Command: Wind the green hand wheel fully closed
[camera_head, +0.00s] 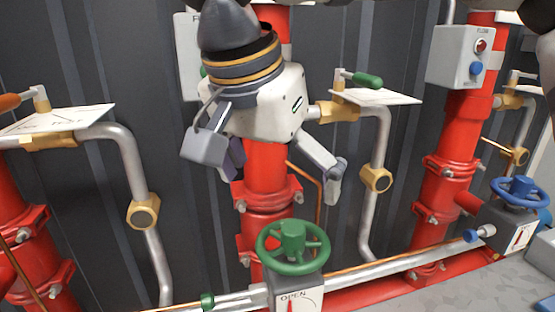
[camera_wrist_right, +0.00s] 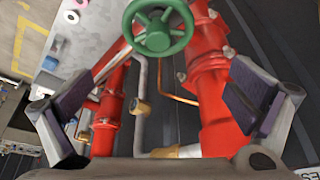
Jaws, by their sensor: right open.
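The green hand wheel (camera_head: 293,236) sits on a grey box with a dial (camera_head: 294,299) at the bottom middle of the head view. The dial reads OPEN, with a red pointer near that word. The wheel also shows at the top of the right wrist view (camera_wrist_right: 157,38). My right gripper (camera_head: 270,168) is open and empty, above the wheel and apart from it. Its two spread fingers also show in the right wrist view (camera_wrist_right: 165,105), with the wheel beyond them. My left gripper is not in view.
A red vertical pipe (camera_head: 265,190) stands behind my right gripper. A green-handled lever valve (camera_head: 362,79) is right of it. A blue hand wheel (camera_head: 520,192) stands at the right. An orange-handled lever (camera_head: 14,101) is at the left. A silver pipe (camera_head: 375,266) runs low beside the green wheel.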

